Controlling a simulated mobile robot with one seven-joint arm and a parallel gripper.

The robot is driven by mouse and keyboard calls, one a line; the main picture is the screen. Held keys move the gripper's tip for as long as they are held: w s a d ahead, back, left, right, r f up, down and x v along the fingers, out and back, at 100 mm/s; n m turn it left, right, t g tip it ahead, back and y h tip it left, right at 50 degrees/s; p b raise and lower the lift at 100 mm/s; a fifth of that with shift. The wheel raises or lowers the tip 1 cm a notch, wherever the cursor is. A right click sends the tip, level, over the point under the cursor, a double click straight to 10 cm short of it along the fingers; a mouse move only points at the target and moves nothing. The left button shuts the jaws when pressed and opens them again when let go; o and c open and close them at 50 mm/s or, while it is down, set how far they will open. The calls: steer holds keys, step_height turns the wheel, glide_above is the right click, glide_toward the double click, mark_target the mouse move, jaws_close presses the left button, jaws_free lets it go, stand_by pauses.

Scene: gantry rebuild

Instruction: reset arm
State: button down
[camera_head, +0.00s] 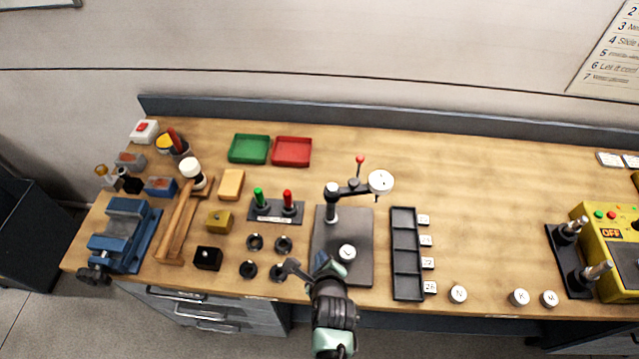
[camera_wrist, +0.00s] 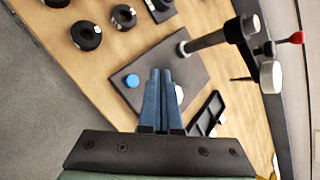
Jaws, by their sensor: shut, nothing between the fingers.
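My gripper (camera_head: 328,266) is over the front part of the dark square plate (camera_head: 325,230) of the press-like stand. In the wrist view its two blue-grey fingers (camera_wrist: 161,72) are together with nothing between them. A white round piece (camera_head: 347,253) lies on the plate beside my gripper; in the wrist view a white disc (camera_wrist: 179,94) shows just right of the fingers. A blue disc (camera_wrist: 132,80) lies on the plate left of the fingers. The stand's post and arm (camera_head: 345,190) rise at the plate's back, with a white dial and a red knob.
A black compartment tray (camera_head: 406,290) stands right of the plate. Several dark rings (camera_head: 255,242) lie to its left. A blue vise (camera_head: 122,235) is at the far left, a yellow control box (camera_head: 610,235) at the far right. The right-centre tabletop is clear.

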steer(key=w+r+n+t+b, duration=0.2)
steer(key=w+r+n+t, duration=0.15)
steer(key=r, duration=0.75)
steer(key=w+r+n+t+b, duration=0.2)
steer(key=w+r+n, duration=0.25)
steer(key=r, duration=0.55)
steer(key=w+r+n+t+b, duration=0.2)
steer(key=w+r+n+t, duration=0.15)
steer(key=r, duration=0.75)
steer(key=s+r+n+t+b, duration=0.2)
steer(key=s+r, duration=0.4)
steer(key=r, duration=0.4)
steer(key=s+r+n+t+b, duration=0.2)
steer(key=s+r+n+t, duration=0.2)
steer(key=s+r+n, duration=0.3)
steer(key=s+r+n+t+h+b, duration=0.1)
steer(key=s+r+n, duration=0.4)
steer(key=r, duration=0.8)
steer(key=shift+s+a+r+t+b, duration=0.2)
steer(key=shift+s+t+b, duration=0.35)
steer(key=shift+s+t, duration=0.5)
